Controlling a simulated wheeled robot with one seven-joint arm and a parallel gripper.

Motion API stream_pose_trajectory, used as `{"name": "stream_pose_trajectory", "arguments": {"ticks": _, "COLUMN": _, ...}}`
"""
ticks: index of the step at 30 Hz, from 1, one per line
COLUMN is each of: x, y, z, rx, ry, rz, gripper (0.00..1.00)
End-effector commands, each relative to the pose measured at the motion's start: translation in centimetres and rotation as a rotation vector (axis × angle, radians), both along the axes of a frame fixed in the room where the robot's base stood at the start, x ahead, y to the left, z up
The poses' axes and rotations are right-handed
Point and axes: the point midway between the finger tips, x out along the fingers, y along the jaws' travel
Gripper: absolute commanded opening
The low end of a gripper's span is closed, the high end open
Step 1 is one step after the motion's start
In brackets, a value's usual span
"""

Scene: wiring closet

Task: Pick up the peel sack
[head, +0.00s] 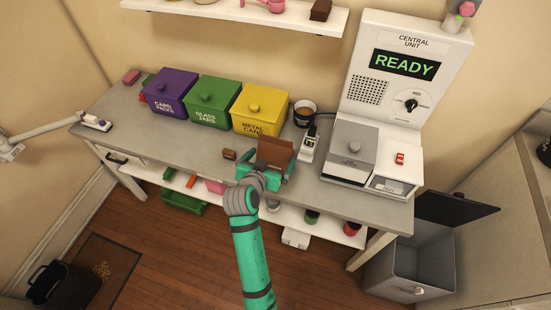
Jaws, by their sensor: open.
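A brown, upright, sack-like object (275,150) stands on the grey workbench just beyond my gripper; I take it to be the peel sack, though no label shows on it. My teal gripper (266,168) is open at the bench's front edge. Its fingers are at the near side of the brown object, and its body hides the object's lower part. I cannot tell whether the fingers touch it or reach around it.
Purple (170,92), green (213,102) and yellow (260,109) lidded bins stand at the back left. A dark cup (304,113), a small white device (309,145) and the central unit (385,110) stand to the right. A small brown block (229,154) lies left of my gripper.

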Motion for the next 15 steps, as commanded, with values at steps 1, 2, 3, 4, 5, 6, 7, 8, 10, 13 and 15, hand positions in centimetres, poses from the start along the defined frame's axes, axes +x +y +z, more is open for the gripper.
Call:
{"name": "stream_pose_trajectory", "arguments": {"ticks": 1, "x": 0.3, "y": -0.1, "z": -0.1, "rx": 0.000, "ry": 0.000, "rz": -0.001, "gripper": 1.00}}
{"name": "stream_pose_trajectory", "arguments": {"ticks": 2, "x": 0.6, "y": -0.2, "z": -0.2, "rx": 0.000, "ry": 0.000, "rz": -0.001, "gripper": 1.00}}
{"name": "stream_pose_trajectory", "arguments": {"ticks": 3, "x": 1.0, "y": -0.3, "z": -0.3, "rx": 0.000, "ry": 0.001, "rz": -0.001, "gripper": 1.00}}
{"name": "stream_pose_trajectory", "arguments": {"ticks": 4, "x": 1.5, "y": -0.5, "z": -0.4, "rx": 0.000, "ry": 0.000, "rz": -0.001, "gripper": 1.00}}
{"name": "stream_pose_trajectory", "arguments": {"ticks": 5, "x": 1.9, "y": -0.6, "z": -0.5, "rx": 0.000, "ry": 0.000, "rz": -0.002, "gripper": 1.00}}
{"name": "stream_pose_trajectory", "arguments": {"ticks": 6, "x": 2.5, "y": -0.8, "z": -0.7, "rx": 0.000, "ry": 0.000, "rz": -0.002, "gripper": 1.00}}
{"name": "stream_pose_trajectory", "arguments": {"ticks": 7, "x": 2.8, "y": -0.9, "z": -0.8, "rx": 0.000, "ry": 0.000, "rz": -0.002, "gripper": 1.00}}
{"name": "stream_pose_trajectory", "arguments": {"ticks": 8, "x": 3.2, "y": -1.0, "z": -1.1, "rx": -0.001, "ry": 0.001, "rz": -0.002, "gripper": 1.00}}
{"name": "stream_pose_trajectory", "arguments": {"ticks": 10, "x": 3.9, "y": -1.2, "z": -1.5, "rx": -0.001, "ry": 0.001, "rz": -0.002, "gripper": 1.00}}
{"name": "stream_pose_trajectory", "arguments": {"ticks": 13, "x": 4.4, "y": -1.3, "z": -1.8, "rx": 0.000, "ry": 0.000, "rz": 0.000, "gripper": 1.00}}
{"name": "stream_pose_trajectory", "arguments": {"ticks": 15, "x": 4.6, "y": -1.4, "z": -1.9, "rx": 0.000, "ry": 0.000, "rz": 0.000, "gripper": 1.00}}
